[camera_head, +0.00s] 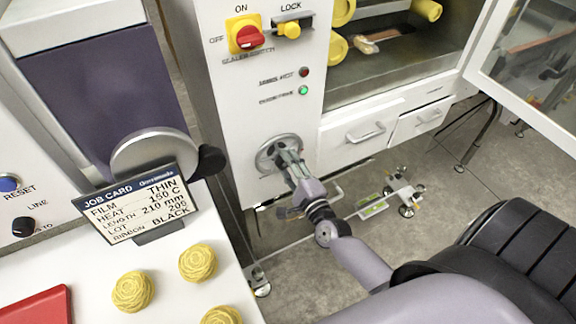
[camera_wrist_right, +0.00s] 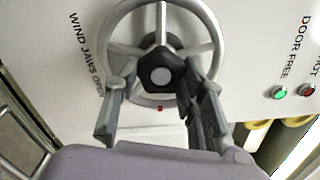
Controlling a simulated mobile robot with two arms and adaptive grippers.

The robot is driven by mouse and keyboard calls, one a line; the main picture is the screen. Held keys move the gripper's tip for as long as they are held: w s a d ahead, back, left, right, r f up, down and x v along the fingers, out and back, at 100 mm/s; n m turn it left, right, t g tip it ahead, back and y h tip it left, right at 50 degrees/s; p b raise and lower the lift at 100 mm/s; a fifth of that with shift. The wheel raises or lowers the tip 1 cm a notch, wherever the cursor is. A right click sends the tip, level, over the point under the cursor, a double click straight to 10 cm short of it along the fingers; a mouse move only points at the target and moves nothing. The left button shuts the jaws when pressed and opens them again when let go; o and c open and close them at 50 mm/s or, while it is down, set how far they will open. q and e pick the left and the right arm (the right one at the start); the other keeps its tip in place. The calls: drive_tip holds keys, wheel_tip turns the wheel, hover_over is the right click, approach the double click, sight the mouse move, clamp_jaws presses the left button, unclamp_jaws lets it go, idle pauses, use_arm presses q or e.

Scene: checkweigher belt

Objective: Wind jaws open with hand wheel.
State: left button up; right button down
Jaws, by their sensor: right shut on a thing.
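The grey spoked hand wheel (camera_head: 264,156) sits on the white front panel, below the two lamps. In the right wrist view the wheel (camera_wrist_right: 109,48) has a dark hub (camera_wrist_right: 160,70), with "WIND JAWS OPEN" printed beside it and a small red mark (camera_wrist_right: 160,108) just below the rim. My right gripper (camera_head: 288,161) reaches the wheel from the front. In the wrist view its fingers (camera_wrist_right: 158,84) lie on either side of the hub, shut on the wheel's middle. The exact finger contact is partly hidden. My left gripper is out of view.
A red lamp (camera_head: 304,72) and a green lamp (camera_head: 303,90) are above the wheel, with a rotary switch (camera_head: 246,36) higher up. The glazed door (camera_head: 530,75) stands open at right.

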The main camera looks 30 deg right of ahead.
drive_tip(key=shift+f, duration=0.1)
idle(0.3)
drive_tip(key=c, duration=1)
unclamp_jaws()
drive_tip(key=shift+c, duration=0.2)
drive_tip(key=s, duration=1.2)
drive_tip(key=shift+a, duration=0.35)
